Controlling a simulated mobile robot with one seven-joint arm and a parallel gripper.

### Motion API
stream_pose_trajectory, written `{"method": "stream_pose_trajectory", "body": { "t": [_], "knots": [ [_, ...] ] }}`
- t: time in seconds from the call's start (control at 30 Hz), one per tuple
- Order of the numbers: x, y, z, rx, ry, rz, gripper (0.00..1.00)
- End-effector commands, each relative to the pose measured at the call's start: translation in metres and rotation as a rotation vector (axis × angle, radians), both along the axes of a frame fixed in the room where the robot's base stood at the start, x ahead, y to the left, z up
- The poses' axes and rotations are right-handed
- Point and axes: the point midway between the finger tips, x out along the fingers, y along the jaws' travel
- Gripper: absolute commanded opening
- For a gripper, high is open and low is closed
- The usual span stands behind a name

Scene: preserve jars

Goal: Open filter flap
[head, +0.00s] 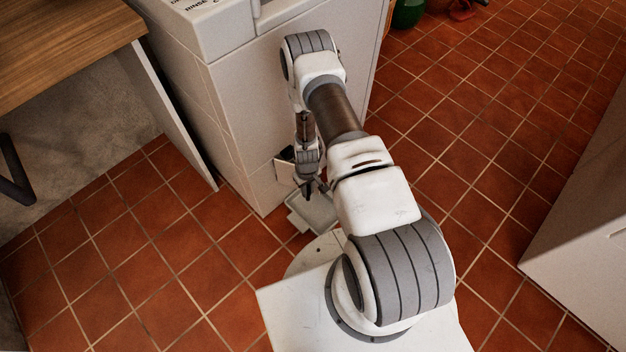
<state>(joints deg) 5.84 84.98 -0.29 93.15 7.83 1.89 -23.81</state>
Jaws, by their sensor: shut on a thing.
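The white machine (235,110) stands upright in the upper middle. Low on its front is a small dark opening (285,154), with the pale filter flap (285,172) tilted out below it. My gripper (311,190) points down in front of the opening, with its fingers close together at the flap. It appears shut on the flap's edge, but the contact is small and partly hidden by my own wrist.
A wooden worktop (65,35) with a white side panel stands left of the machine. A pale cabinet (590,230) is at the right edge. A green object (407,13) and a red one (462,9) lie at the top. The tiled floor (480,140) right of my arm is clear.

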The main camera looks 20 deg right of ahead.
Motion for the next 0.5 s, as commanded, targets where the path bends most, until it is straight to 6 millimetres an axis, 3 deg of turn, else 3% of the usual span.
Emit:
{"method": "stream_pose_trajectory", "body": {
  "t": [0.5],
  "knots": [
    [-0.019, 0.067, -0.001, 0.000, 0.000, -0.481, 0.00]
  ]
}}
